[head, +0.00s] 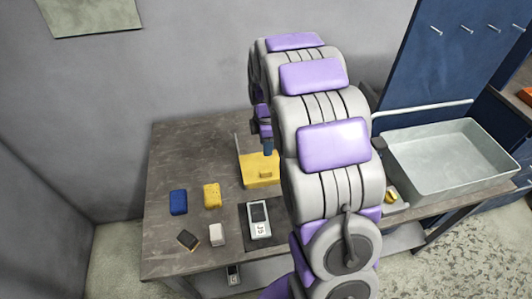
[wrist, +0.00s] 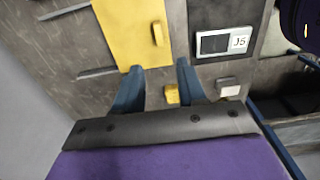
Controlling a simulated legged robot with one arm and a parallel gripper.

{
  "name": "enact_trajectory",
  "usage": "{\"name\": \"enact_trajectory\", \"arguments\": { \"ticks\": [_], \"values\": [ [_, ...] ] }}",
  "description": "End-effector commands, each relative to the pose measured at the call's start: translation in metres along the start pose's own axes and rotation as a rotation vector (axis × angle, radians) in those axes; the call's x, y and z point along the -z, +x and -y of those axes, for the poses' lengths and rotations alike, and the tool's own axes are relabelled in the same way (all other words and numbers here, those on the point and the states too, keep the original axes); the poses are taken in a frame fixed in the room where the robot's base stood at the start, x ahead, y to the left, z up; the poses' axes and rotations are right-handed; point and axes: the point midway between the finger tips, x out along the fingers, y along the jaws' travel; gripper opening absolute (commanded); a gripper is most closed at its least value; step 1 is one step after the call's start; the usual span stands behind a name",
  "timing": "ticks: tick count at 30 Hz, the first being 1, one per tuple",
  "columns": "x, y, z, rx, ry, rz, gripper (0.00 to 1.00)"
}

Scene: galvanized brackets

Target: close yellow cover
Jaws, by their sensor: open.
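The yellow cover (head: 260,170) is on the table near its back, partly hidden by my arm in the head view. A small yellow handle (head: 266,174) sticks out from it. In the wrist view the cover (wrist: 125,30) is a flat yellow panel at the top, with the handle (wrist: 157,33) by its right edge. My gripper (wrist: 159,67) is open, its two blue fingers pointing toward the cover's lower edge, with nothing held between them. In the head view my gripper (head: 267,147) is just above and behind the cover, mostly hidden by my arm. Contact with the cover cannot be told.
A meter marked J5 (head: 259,220) lies on a dark mat in front of the cover. A yellow block (head: 212,196), a blue block (head: 178,202), a white block (head: 217,234) and a dark block (head: 187,240) lie left. A grey tray (head: 405,180) stands right. The table's back left is clear.

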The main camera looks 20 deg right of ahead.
Motion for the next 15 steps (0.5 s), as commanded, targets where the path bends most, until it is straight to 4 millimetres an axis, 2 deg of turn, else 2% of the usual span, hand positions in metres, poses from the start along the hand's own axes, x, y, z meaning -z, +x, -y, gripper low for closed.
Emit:
{"name": "enact_trajectory", "arguments": {
  "ticks": [1,6,15],
  "values": [
    [0.000,-0.009,-0.001,-0.002,0.000,0.000,0.40],
    [0.000,-0.025,-0.001,-0.002,0.000,0.000,0.40],
    [0.000,-0.028,-0.001,0.001,0.000,0.000,0.40]
  ]
}}
